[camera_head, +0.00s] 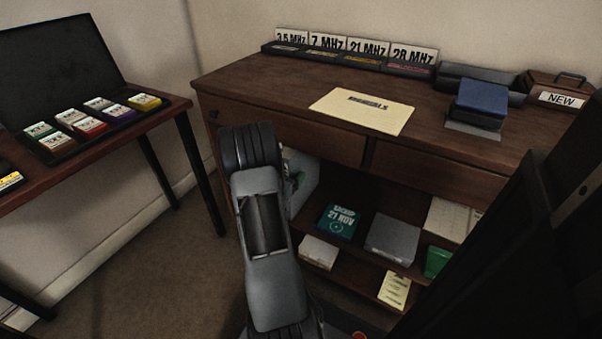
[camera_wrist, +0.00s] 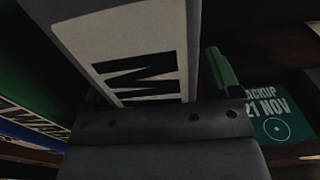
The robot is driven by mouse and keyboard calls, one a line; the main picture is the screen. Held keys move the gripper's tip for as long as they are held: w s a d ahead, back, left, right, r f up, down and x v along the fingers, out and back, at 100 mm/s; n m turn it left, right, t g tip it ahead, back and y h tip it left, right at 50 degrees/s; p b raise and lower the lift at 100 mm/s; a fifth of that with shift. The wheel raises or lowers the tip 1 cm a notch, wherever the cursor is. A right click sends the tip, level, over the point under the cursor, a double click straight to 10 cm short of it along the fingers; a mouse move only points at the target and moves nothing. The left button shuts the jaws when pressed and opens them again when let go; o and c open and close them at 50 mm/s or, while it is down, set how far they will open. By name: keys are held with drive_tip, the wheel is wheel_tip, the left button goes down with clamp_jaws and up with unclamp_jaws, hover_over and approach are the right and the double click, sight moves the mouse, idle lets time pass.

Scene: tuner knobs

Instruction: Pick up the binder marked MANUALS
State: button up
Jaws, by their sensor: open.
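A grey binder (camera_wrist: 75,14) with a white label (camera_wrist: 140,45) fills the upper middle of the wrist view, very close. A large black M shows on the label; the rest of the word is cut off or hidden. My gripper (camera_wrist: 160,125) shows as a dark bar with holes across the bottom of that view, right at the binder. It is open; its fingertips are not clear, so I cannot tell whether they flank the binder or touch it. In the head view my arm hides the gripper and most of the desk's lower left.
A green binder (camera_wrist: 30,65) and a blue one (camera_wrist: 35,135) stand at left. A teal BACKUP 21 NOV box (camera_wrist: 278,115) lies at right, also on the desk's lower shelf in the head view (camera_head: 338,222). A cream sheet (camera_head: 340,108) lies on the desktop (camera_head: 260,85).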

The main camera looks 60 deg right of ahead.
drive_tip(key=shift+r, duration=0.1)
clamp_jaws()
idle(0.6)
